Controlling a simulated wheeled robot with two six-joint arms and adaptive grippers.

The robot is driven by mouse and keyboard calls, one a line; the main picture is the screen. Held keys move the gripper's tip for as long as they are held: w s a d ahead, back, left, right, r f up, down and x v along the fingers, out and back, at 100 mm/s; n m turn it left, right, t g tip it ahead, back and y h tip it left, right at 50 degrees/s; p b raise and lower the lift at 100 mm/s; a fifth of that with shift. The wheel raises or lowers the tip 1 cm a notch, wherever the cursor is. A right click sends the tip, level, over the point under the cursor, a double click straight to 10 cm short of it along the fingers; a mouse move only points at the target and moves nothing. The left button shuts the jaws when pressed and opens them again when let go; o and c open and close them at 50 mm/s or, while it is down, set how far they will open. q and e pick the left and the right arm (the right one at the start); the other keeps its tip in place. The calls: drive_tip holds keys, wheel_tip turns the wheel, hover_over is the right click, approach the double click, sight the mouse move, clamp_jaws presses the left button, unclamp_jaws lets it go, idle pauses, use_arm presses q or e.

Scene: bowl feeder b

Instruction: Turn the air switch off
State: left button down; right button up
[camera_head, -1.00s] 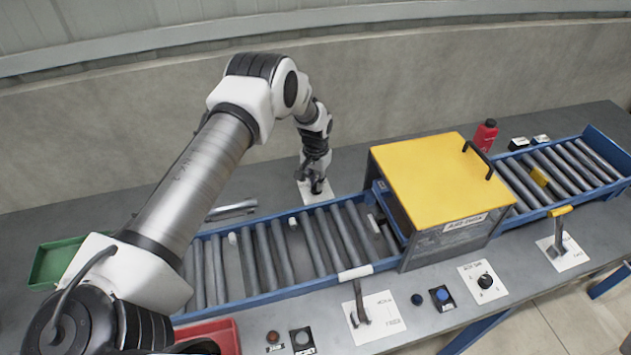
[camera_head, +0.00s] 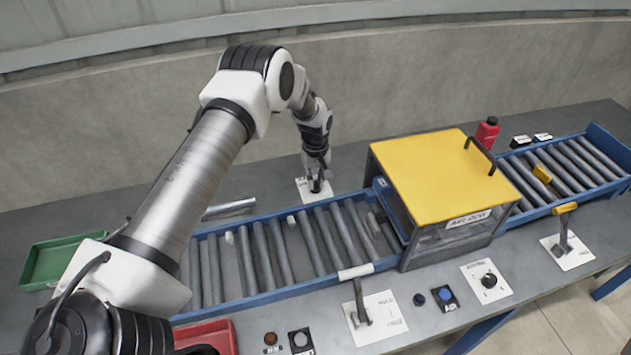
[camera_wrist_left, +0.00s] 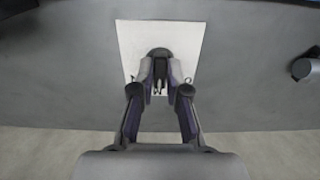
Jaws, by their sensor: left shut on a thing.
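A white plate (camera_head: 303,193) lies on the bench behind the conveyor. A small dark switch (camera_wrist_left: 159,54) stands on this plate; I take it as the air switch, but its label is not readable. My left gripper (camera_head: 317,186) reaches down over the plate. In the left wrist view my left gripper (camera_wrist_left: 160,88) has its two fingers closed in around the switch, and they are shut on it. The fingers hide much of the switch, so its position cannot be told. My right gripper is not in view.
A blue roller conveyor (camera_head: 270,291) runs in front of the plate into a box with a yellow lid (camera_head: 430,170). A lever (camera_head: 359,300), a blue button (camera_head: 442,294) and a black knob (camera_head: 488,280) are along the front. A green tray (camera_head: 40,270) lies left.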

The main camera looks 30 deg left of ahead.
use_arm(q)
drive_tip(key=n, duration=0.4)
drive_tip(key=shift+w+a+n, duration=0.1)
drive_tip(key=shift+w+n, duration=0.1)
drive_tip(key=shift+n, duration=2.3)
drive_tip(key=c, duration=1.2)
unclamp_jaws()
drive_tip(key=shift+s+a, duration=0.1)
drive_tip(key=shift+o, duration=0.2)
drive_tip(key=shift+a+f, duration=0.15)
drive_tip(key=shift+a, duration=0.05)
drive_tip(key=shift+d+r, duration=0.1)
drive_tip(key=shift+r, duration=0.1)
wheel_tip(320, 180, up, 12)
drive_tip(key=shift+f, duration=0.25)
